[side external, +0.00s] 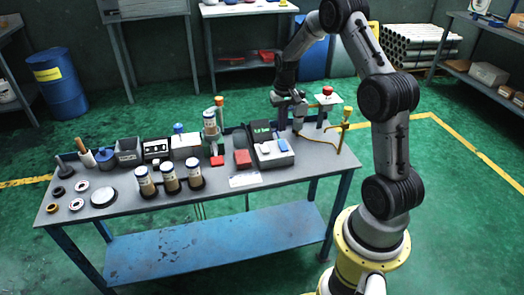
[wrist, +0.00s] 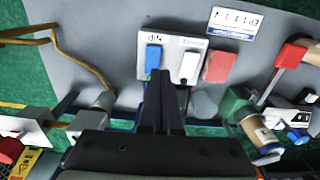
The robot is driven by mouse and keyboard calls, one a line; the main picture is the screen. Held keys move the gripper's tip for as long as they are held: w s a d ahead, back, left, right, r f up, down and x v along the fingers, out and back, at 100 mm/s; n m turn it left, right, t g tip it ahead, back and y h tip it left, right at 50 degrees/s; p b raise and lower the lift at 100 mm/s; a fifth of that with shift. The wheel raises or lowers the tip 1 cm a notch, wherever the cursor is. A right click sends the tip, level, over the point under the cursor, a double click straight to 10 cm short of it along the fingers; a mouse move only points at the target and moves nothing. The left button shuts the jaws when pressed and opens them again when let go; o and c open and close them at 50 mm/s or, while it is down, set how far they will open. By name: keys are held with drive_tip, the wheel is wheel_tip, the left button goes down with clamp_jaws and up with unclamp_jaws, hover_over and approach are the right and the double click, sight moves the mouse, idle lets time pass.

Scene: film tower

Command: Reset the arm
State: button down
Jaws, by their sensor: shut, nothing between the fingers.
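My gripper (side external: 288,106) hangs above the back right of the grey workbench (side external: 110,217), behind the box with the switches. In the wrist view its two dark fingers (wrist: 167,88) are together with nothing between them. Their tips overlap the near view of the pale switch box (wrist: 172,42), which has a blue switch (wrist: 153,57) and a white switch (wrist: 190,66). The box also shows in the side view (side external: 276,161). I cannot tell the exact height of the fingertips above the bench.
Three labelled jars (side external: 170,178) stand at the bench front. A red block (side external: 243,158) is beside the switch box. A jar in a green clamp stand (side external: 210,130) rises at the back. A yellow stand with a cable (side external: 343,130) is at the right end. Open floor surrounds the bench.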

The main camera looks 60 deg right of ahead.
drive_tip(key=a+r+n+t+h, duration=0.1)
drive_tip(key=a+r+n+t, duration=0.1)
drive_tip(key=a+r, duration=0.8)
drive_tip(key=a+r+n+t, duration=0.2)
drive_tip(key=a+r, duration=0.5)
drive_tip(key=r, duration=0.5)
drive_tip(key=s+a+r+n+t, duration=0.2)
drive_tip(key=s+a+r+n, duration=0.15)
drive_tip(key=s+a, duration=0.7)
drive_tip(key=s+f+n+y, duration=0.1)
drive_tip(key=s+f, duration=0.3)
drive_tip(key=s, duration=0.6)
drive_tip(key=shift+s+a+f+g, duration=0.15)
drive_tip(key=shift+s+f+g, duration=0.05)
drive_tip(key=shift+f+g, duration=0.15)
